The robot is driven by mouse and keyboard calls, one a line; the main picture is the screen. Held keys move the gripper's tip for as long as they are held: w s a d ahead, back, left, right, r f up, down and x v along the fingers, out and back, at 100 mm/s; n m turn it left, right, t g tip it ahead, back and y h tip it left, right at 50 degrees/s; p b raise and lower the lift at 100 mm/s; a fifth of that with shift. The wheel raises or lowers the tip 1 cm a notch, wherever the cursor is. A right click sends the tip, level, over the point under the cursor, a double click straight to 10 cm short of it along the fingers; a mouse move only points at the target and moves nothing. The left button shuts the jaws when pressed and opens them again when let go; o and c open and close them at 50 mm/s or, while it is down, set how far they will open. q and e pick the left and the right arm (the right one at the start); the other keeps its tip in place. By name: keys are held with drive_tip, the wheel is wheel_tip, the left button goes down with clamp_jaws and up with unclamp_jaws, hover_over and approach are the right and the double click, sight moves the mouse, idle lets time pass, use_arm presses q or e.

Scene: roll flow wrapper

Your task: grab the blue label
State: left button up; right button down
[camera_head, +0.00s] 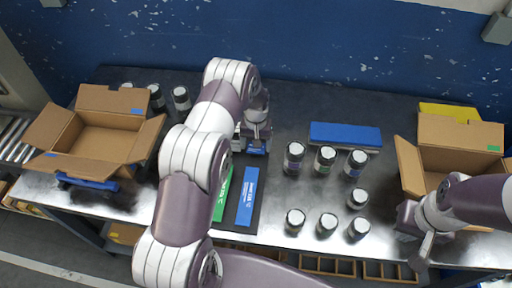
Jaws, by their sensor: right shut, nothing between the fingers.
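A blue label (247,197) with white print lies on a dark mat (231,221) near the table's middle. A green label (222,197) lies just left of it, partly hidden by my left arm. My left gripper (257,143) points down just beyond the far end of the blue label, over the mat's back part. A small blue patch shows at its fingers; I cannot tell what it is or whether the fingers are open. My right gripper (424,252) is shut and empty at the table's front right, far from the labels.
Open cardboard boxes stand at left (100,139) and right (441,161). Several dark bottles with white caps (325,158) stand right of the mat, before a long blue block (345,134). More bottles (181,98) stand at the back left. A yellow bin (447,111) is behind the right box.

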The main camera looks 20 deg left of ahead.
use_arm(q)
drive_tip(key=shift+w+f, duration=0.1)
drive_tip(key=shift+f, duration=0.2)
drive_tip(key=shift+c, duration=0.4)
drive_tip(key=c, duration=0.7)
